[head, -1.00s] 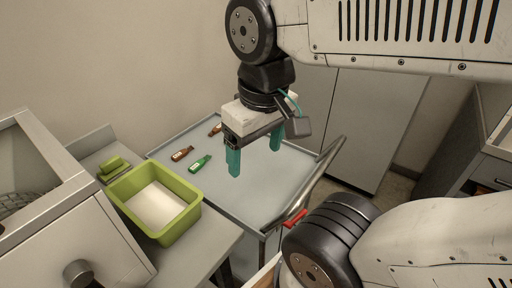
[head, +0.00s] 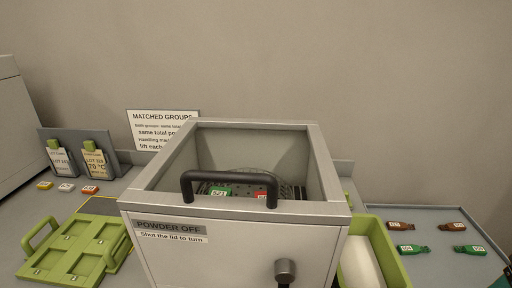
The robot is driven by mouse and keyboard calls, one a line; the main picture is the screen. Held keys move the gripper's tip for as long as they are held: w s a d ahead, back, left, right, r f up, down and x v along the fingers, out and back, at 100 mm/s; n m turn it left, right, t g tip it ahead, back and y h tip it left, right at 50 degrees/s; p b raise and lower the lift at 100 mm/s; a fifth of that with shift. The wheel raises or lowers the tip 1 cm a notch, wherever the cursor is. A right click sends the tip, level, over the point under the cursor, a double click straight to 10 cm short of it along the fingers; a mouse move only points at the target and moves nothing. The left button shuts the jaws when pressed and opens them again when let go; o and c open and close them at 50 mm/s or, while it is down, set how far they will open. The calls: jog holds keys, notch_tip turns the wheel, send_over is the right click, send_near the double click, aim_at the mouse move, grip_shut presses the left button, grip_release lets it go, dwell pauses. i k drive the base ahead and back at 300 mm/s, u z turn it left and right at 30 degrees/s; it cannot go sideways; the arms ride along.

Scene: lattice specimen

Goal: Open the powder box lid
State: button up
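The powder box (head: 250,231) is a grey box in the middle of the head view. A black bar handle (head: 229,177) is at the front edge of the top frame (head: 318,165). I see into the box through this frame; I cannot tell whether a clear lid pane fills it. Inside is a perforated round basket (head: 240,178) with a green piece (head: 220,191) and a red piece (head: 262,195). A dark knob (head: 285,270) is on the front. My gripper is not in view.
A green tray with handles (head: 72,246) lies left of the box. Behind it are small coloured blocks (head: 66,187) and lot cards (head: 96,163). A sign (head: 161,117) stands at the back.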

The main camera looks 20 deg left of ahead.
aim_at(139, 196)
jog(key=z, duration=0.15)
jog(key=k, duration=0.85)
jog(key=u, duration=0.6)
jog(key=i, duration=0.5)
